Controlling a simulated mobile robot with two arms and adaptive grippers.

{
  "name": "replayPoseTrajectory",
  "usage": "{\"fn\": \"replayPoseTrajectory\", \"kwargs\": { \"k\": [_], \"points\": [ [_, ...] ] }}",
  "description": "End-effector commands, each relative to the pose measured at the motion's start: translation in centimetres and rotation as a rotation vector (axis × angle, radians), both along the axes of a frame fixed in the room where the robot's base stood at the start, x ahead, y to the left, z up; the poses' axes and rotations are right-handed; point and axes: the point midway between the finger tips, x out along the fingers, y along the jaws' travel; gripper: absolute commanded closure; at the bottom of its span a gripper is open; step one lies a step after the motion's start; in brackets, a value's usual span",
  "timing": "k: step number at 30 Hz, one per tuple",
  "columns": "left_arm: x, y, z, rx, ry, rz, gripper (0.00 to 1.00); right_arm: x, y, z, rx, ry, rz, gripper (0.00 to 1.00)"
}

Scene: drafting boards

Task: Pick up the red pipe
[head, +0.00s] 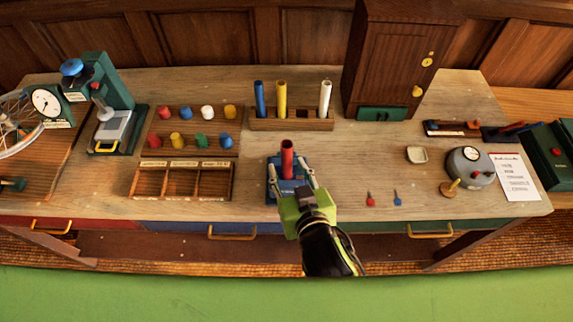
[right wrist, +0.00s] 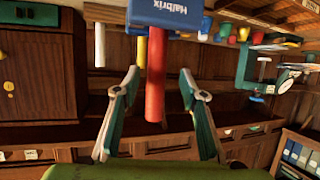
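The red pipe (head: 287,158) stands upright in a blue vise-like holder (head: 273,180) at the middle of the bench. In the right wrist view, the red pipe (right wrist: 155,75) hangs down from the blue block (right wrist: 172,14), as that view is turned over. My right gripper (head: 292,174) is open at the pipe. In the right wrist view its two fingers (right wrist: 160,76) stand on either side of the pipe, with a visible gap on both sides. I cannot tell the exact depth between fingertips and pipe. My left gripper is not in view.
Behind the pipe, a wooden rack (head: 291,124) holds blue, yellow and white pipes. A tray of coloured pegs (head: 190,127) and an empty divided box (head: 181,181) lie left. A tall wooden cabinet (head: 395,60) stands back right. Two small pointed items lie right of my gripper.

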Motion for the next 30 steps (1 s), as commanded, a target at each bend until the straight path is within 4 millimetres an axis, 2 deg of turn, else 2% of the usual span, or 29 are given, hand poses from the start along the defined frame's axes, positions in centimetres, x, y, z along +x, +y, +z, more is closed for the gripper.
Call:
{"fn": "replayPoseTrajectory", "kwargs": {
  "k": [3, 7, 17, 21, 22, 30],
  "points": [
    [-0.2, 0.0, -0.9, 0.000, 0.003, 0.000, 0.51, 1.7, 0.0, -0.6, -0.001, -0.004, 0.000, 0.61],
    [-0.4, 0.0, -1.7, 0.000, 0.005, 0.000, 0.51, 2.9, 0.4, -1.2, 0.001, -0.002, 0.000, 0.61],
    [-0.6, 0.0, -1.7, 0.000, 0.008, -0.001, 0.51, 3.3, 0.5, -1.3, 0.000, 0.000, 0.000, 0.61],
    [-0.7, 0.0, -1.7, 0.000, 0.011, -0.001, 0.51, 3.3, 0.5, -1.3, 0.000, 0.000, 0.000, 0.95],
    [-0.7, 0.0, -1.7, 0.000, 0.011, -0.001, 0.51, 3.3, 0.5, -1.3, 0.000, 0.000, 0.000, 1.00],
    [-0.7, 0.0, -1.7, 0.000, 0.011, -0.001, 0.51, 3.3, 0.5, -1.2, 0.000, 0.000, 0.000, 1.00]
  ]
}}
